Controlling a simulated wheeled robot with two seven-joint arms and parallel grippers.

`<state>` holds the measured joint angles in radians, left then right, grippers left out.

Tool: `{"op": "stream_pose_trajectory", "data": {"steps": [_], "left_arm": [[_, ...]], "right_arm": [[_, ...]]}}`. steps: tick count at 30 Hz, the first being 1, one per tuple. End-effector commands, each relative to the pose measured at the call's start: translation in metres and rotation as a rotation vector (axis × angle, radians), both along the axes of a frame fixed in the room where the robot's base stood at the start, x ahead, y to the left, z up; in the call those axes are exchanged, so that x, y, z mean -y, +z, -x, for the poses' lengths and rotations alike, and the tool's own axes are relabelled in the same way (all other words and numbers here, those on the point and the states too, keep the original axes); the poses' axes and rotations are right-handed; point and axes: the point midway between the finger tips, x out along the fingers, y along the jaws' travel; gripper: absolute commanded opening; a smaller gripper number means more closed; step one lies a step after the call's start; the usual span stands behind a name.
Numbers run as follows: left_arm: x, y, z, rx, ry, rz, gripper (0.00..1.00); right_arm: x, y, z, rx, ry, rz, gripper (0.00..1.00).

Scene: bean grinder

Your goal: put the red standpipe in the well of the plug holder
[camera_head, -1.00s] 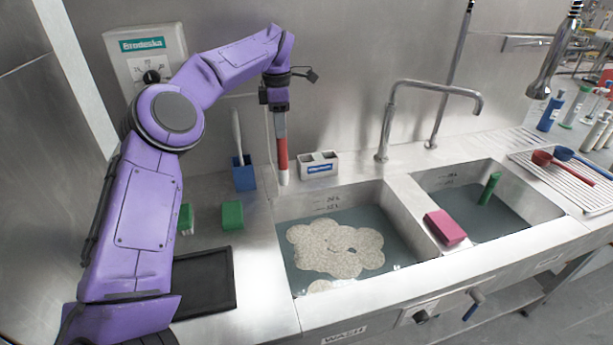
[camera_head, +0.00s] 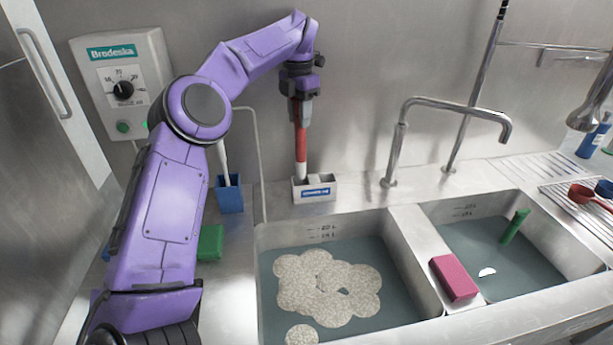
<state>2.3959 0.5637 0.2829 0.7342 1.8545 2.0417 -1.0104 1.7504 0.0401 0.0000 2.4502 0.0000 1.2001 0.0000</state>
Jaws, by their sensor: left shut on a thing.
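The red standpipe (camera_head: 301,143) has a red body and a pale lower end, and it hangs upright from my left gripper (camera_head: 299,98). My left gripper is shut on its upper part. The plug holder (camera_head: 314,191) is a small white box with a blue label on the ledge behind the left basin. The standpipe's lower end is at the left part of the holder's top, over or in the well there. I cannot tell how deep it sits. My right gripper is not in view.
A faucet (camera_head: 396,145) stands right of the holder. A blue container (camera_head: 229,196) with a brush stands to the left. The left basin (camera_head: 411,250) holds water and foam. A pink sponge (camera_head: 454,278) lies on the divider. A green standpipe (camera_head: 515,226) stands in the right basin.

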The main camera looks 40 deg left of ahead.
Motion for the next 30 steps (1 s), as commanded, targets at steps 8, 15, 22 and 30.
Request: {"op": "stream_pose_trajectory", "data": {"steps": [8,15,22,30], "left_arm": [[0.000,-0.055,0.000,-0.003,-0.001,0.001,0.00],[0.000,-0.081,0.000,0.000,-0.001,0.000,0.00],[0.000,-0.082,-0.001,-0.001,-0.001,0.000,0.00],[0.000,-0.083,-0.001,-0.002,-0.001,0.000,0.57]], "right_arm": [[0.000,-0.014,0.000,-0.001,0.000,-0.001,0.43],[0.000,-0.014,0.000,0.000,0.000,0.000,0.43],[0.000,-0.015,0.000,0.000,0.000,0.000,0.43],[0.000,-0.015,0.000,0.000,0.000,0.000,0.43]]}}
